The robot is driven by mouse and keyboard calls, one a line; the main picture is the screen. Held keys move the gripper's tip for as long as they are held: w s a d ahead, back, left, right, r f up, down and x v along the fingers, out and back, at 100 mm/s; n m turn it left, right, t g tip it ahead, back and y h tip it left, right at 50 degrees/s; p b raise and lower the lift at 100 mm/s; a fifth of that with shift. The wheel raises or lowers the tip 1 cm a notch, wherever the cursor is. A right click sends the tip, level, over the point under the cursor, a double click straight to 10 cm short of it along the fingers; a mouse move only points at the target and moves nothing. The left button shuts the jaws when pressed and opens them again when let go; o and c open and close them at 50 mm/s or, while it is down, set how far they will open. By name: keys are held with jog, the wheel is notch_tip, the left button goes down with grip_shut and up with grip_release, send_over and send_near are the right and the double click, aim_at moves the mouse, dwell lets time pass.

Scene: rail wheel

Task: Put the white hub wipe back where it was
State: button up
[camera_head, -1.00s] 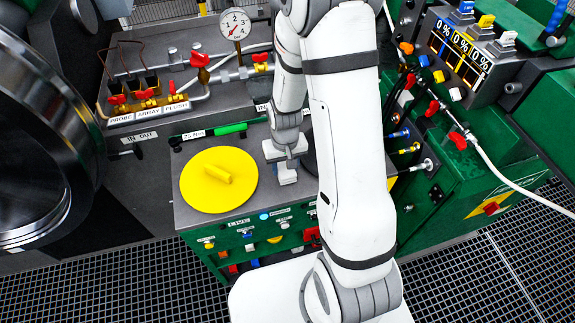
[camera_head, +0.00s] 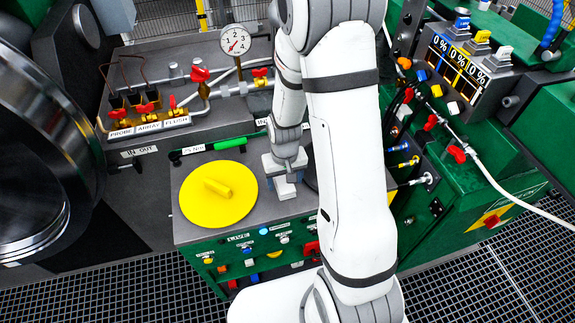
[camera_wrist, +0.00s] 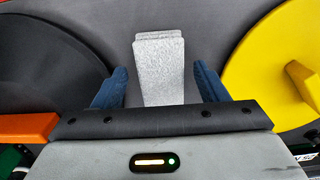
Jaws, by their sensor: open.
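The white hub wipe (camera_wrist: 163,70) is a pale, speckled block. In the wrist view it stands between the two blue fingers of my gripper (camera_wrist: 160,75), with a gap on each side. My gripper is open around it. In the head view, my gripper (camera_head: 285,172) is low over the grey bench top, right of the yellow disc. The white wipe (camera_head: 285,189) shows just below it, at the bench top. Whether the wipe's base rests on the bench is hard to tell.
The yellow disc (camera_head: 212,208) with a raised handle lies left of the gripper; it also shows in the wrist view (camera_wrist: 262,58). A dark disc (camera_wrist: 45,70) lies on the other side. Pipes with red valves (camera_head: 148,110) stand behind, and a large dark wheel (camera_head: 35,150) at left.

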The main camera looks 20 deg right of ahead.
aim_at(285, 182)
notch_tip(285, 182, up, 11)
jog(key=s+d+r+t, duration=0.1)
jog(key=s+r+t, duration=0.2)
jog(key=s+r, duration=1)
jog(key=shift+s+r, duration=0.35)
jog(key=shift+r, duration=0.1)
jog(key=shift+c, duration=0.4)
